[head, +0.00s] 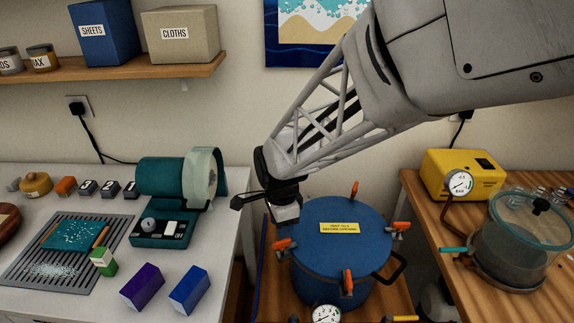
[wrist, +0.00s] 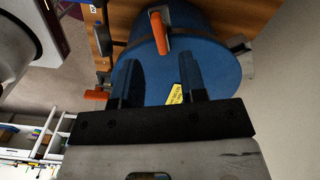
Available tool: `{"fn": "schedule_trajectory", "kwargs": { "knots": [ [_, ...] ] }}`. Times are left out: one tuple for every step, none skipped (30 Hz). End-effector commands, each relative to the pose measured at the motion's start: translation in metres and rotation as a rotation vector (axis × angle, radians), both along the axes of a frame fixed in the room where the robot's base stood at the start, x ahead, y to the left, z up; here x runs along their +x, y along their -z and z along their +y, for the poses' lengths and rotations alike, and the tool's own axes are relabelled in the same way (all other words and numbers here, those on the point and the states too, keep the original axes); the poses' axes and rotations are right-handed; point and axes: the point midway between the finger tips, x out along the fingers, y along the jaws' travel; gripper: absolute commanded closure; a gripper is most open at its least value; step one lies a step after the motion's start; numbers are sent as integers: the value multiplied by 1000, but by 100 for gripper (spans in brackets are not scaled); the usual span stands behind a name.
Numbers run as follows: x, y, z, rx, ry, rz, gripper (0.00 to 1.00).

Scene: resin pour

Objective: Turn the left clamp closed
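A blue pressure pot (head: 340,245) with a flat round lid and a yellow label (head: 341,227) stands at the lower middle. Several orange-handled clamps sit around its rim. The left clamp (head: 281,245) is at the lid's left edge; its orange handle lies roughly level. My gripper (head: 268,208) is above and just behind that clamp, near the lid's left edge, and appears apart from it. Orange handles (wrist: 161,32) also show there; which is the left clamp I cannot tell.
Other clamps are at the back (head: 355,189), right (head: 400,227) and front (head: 348,281) of the lid. A pressure gauge (head: 326,315) is at the pot's front. A yellow pump (head: 463,174) and glass-lidded chamber (head: 515,240) stand right. A teal machine (head: 165,178) stands left.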

Motion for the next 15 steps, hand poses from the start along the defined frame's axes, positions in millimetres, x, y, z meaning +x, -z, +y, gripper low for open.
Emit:
{"fn": "schedule_trajectory", "kwargs": {
  "knots": [
    [0, -6, 0, 0, 0, -1, 61],
    [0, -9, 0, 0, 0, -1, 61],
    [0, -13, 0, 0, 0, -1, 61],
    [0, -15, 0, 1, 0, -2, 61],
    [0, -17, 0, 0, 0, -1, 61],
    [0, -19, 0, 0, 0, -1, 61],
    [0, -20, 0, 0, 0, 0, 61],
    [0, -21, 0, 0, 0, 0, 61],
    [0, -22, 0, 0, 0, 0, 61],
    [0, -22, 0, 0, 0, 0, 61],
    [0, -22, 0, 0, 0, 0, 61],
    [0, -22, 0, 0, 0, 1, 61],
    [0, -22, 0, 0, 0, 0, 61],
    [0, -22, 0, 0, 0, 0, 61],
    [0, -22, 0, 0, 0, 0, 61]
  ]
}}
